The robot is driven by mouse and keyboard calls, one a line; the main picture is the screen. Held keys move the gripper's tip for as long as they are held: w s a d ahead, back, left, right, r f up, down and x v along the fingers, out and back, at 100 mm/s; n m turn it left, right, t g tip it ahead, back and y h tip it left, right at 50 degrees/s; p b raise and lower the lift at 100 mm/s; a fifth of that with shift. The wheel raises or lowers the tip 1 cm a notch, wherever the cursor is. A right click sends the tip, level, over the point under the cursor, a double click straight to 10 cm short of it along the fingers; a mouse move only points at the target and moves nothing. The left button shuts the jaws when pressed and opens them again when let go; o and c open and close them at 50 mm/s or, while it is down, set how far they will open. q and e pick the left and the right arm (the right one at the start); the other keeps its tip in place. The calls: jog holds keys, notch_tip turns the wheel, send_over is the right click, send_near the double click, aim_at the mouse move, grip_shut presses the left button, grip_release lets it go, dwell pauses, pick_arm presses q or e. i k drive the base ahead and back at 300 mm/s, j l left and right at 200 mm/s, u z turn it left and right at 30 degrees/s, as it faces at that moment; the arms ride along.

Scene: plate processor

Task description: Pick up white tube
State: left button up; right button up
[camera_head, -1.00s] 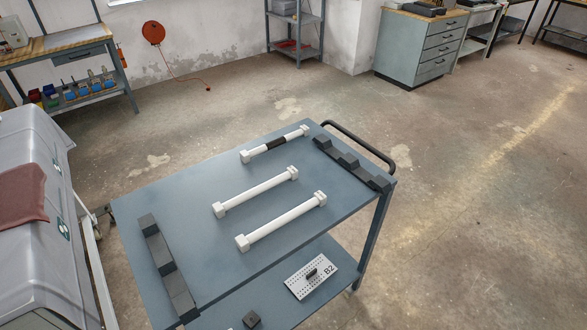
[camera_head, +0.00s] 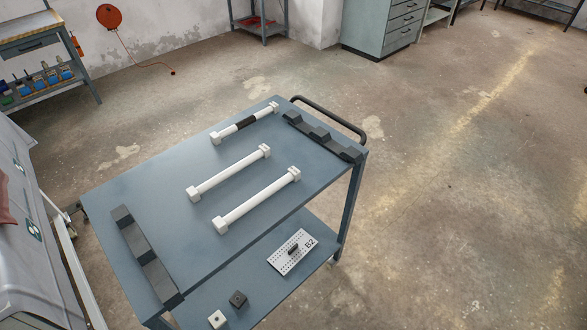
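Three white tubes with blocky white ends lie roughly parallel on the top of a blue-grey cart (camera_head: 160,180). The far tube (camera_head: 264,113) has a black band around its middle. The middle tube (camera_head: 230,172) and the near tube (camera_head: 258,201) are plain white. All three lie apart from one another. Neither of my grippers shows in the head view.
A dark notched rack (camera_head: 322,137) lies along the cart's right end by a black handle (camera_head: 340,118), and another dark rack (camera_head: 147,258) along its left end. The lower shelf holds a perforated plate (camera_head: 292,252) marked B2, a dark block (camera_head: 238,299) and a white block (camera_head: 217,319). A grey machine (camera_head: 25,240) stands at left. Floor at right is clear.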

aim_at(221, 225)
jog(key=l+u, duration=0.1)
jog(key=u, duration=1.85)
jog(key=k+u, duration=0.35)
jog(key=k, duration=0.7)
